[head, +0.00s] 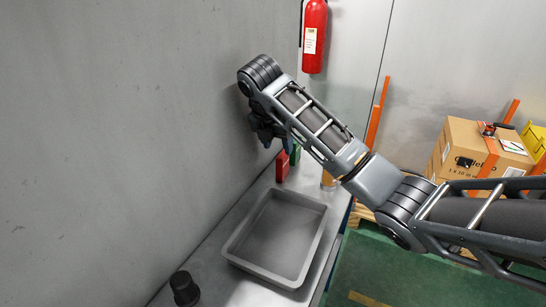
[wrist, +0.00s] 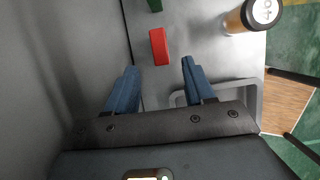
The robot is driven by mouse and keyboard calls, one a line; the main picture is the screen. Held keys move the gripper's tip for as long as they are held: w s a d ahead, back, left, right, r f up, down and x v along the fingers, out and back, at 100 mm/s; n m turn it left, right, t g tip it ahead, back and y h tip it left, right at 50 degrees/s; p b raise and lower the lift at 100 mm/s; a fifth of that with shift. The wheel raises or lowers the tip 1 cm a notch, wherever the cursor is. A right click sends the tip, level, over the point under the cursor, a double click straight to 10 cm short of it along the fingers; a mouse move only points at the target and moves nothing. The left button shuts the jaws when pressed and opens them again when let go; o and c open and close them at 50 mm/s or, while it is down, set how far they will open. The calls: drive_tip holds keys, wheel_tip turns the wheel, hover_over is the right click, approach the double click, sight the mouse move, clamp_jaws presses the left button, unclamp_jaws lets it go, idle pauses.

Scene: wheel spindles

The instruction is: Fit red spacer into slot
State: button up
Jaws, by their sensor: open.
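The red spacer (wrist: 159,46) is a small red block on the grey bench, ahead of my fingertips and between their lines in the wrist view. In the head view the red spacer (head: 282,166) stands on the bench below my gripper, beside a green block (head: 295,154). My gripper (wrist: 160,78) has two blue fingers set apart with nothing between them. In the head view my gripper (head: 268,135) is partly hidden by my arm, close to the wall. I cannot make out a slot in either view.
A grey tray (head: 318,224) lies on the bench (head: 222,264). A dark cylindrical part (head: 184,288) stands at the near left. The grey wall (head: 110,130) runs close along the left side.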

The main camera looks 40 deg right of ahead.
sight(282, 155)
drive_tip(key=shift+w+d+f, duration=0.15)
drive_tip(key=shift+d+f, duration=0.05)
drive_tip(key=shift+f, duration=0.1)
drive_tip(key=shift+p+x, duration=0.6)
drive_tip(key=shift+x, duration=2.9)
drive_tip(key=shift+d, duration=0.2)
drive_tip(key=shift+c, duration=0.5)
drive_tip(key=shift+r, duration=0.1)
clamp_jaws()
